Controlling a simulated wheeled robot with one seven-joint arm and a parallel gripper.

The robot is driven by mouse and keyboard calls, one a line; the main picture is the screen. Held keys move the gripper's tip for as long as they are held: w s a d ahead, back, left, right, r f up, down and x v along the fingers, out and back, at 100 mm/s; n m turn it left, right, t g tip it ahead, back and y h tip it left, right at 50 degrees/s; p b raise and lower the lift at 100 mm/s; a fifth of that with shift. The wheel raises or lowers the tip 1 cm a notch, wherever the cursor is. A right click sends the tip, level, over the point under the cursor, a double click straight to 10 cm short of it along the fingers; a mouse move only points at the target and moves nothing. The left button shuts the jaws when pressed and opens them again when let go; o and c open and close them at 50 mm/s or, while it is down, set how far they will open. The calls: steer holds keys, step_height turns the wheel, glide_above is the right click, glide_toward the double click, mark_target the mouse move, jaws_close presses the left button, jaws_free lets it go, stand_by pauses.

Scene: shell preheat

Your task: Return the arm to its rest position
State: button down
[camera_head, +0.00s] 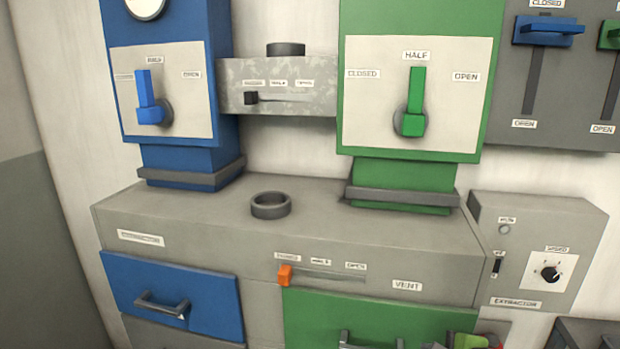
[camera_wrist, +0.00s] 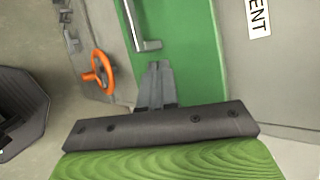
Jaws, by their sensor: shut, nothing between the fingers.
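My gripper (camera_wrist: 156,85) shows in the wrist view with its two grey fingers together and nothing between them. Its fingertips point at the green front panel (camera_wrist: 190,55), near a grey bar handle (camera_wrist: 140,28). I cannot tell whether the fingers touch the panel. In the head view, small green and red parts at the bottom right edge may belong to my arm; the gripper itself cannot be made out there.
The green drawer front (camera_head: 325,318) and blue drawer front (camera_head: 175,295) have protruding handles. An orange slider knob (camera_head: 284,275) sits above, near CLOSED. The extractor box (camera_head: 540,240) stands at right. An orange ring-shaped handwheel (camera_wrist: 104,72) is left of my fingers in the wrist view.

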steer(key=s+a+r+n+g+h, duration=0.1)
steer(key=s+a+r+n+g, duration=0.15)
steer(key=s+a+n, duration=0.45)
steer(key=s+a+r+n+g+h, duration=0.1)
steer(key=s+a+r+n, duration=0.1)
steer(key=s+n, duration=0.4)
steer(key=s+a+r+n+g+h, duration=0.1)
steer(key=s+a+r+n, duration=0.1)
steer(key=s+n, duration=0.5)
steer(key=shift+s+a, duration=0.25)
steer(key=shift+s, duration=0.2)
